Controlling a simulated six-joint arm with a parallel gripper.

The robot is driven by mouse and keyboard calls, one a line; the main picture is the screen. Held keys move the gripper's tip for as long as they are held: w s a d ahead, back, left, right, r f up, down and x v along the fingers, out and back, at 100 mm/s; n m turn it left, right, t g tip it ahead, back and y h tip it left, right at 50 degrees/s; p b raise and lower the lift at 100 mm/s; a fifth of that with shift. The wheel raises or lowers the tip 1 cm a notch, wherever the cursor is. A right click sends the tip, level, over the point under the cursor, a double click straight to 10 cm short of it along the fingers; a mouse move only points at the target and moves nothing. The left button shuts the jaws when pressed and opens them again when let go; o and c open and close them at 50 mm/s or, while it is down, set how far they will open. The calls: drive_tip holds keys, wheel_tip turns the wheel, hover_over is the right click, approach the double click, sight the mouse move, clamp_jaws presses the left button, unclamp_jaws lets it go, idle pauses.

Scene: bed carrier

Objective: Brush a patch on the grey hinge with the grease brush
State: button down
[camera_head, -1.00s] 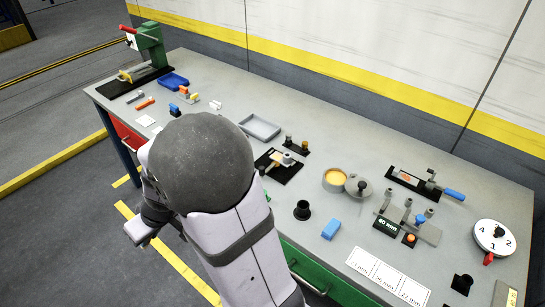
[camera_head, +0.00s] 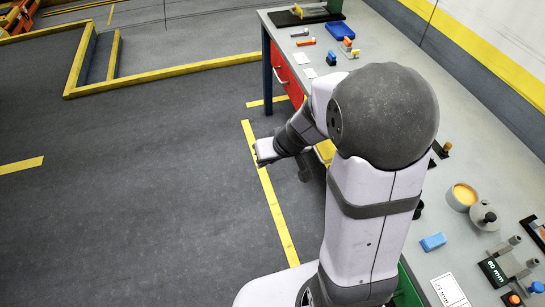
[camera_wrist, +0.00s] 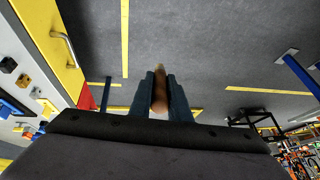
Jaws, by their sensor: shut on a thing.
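My gripper (camera_wrist: 160,97) is shut on a brown-handled tool with a pale tip, which looks like the grease brush (camera_wrist: 159,91). The brush lies between the two fingers and its tip extends past them over the dark floor. In the head view my arm blocks part of the bench, and the brush does not show clearly. The round grease tin (camera_head: 462,196) with yellow-orange content stands on the bench right of my arm. Its grey lid (camera_head: 484,216) lies beside it. I cannot make out the grey hinge; it may be hidden behind my arm or out of view.
The bench (camera_head: 478,170) runs along the wall. A blue block (camera_head: 433,242) and the 60 mm fixture (camera_head: 493,271) are at lower right. A blue tray (camera_head: 341,31) is at the far end. A yellow drawer front (camera_wrist: 50,42) is close in the wrist view. Open floor lies left.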

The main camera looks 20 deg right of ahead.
drive_tip(key=shift+d, duration=0.1)
drive_tip(key=w+d+r+m+h+p, duration=0.15)
drive_tip(key=w+d+m, duration=0.3)
drive_tip(key=d, duration=0.85)
drive_tip(key=w+d+m+h+p, duration=0.1)
drive_tip(key=w+d+m+h, duration=0.3)
drive_tip(key=d, duration=0.9)
drive_tip(key=s+d+m+g, duration=0.1)
drive_tip(key=s+d+m, duration=0.2)
drive_tip(key=d, duration=1)
drive_tip(key=s+d+m+g+h+p, duration=0.1)
drive_tip(key=s+d+m, duration=0.2)
drive_tip(key=d, duration=0.9)
drive_tip(key=shift+s+d+r+p, duration=0.2)
drive_tip(key=shift+s+d+p, duration=0.15)
drive_tip(key=shift+s, duration=0.7)
drive_tip(key=shift+f+m+g, duration=0.1)
drive_tip(key=shift+m+g, duration=0.15)
drive_tip(key=shift+g, duration=0.05)
drive_tip(key=shift+h, duration=0.25)
drive_tip(key=shift+f+b, duration=2.25)
drive_tip(key=shift+f, duration=0.5)
drive_tip(key=shift+f+b, duration=0.5)
drive_tip(key=shift+b, duration=0.3)
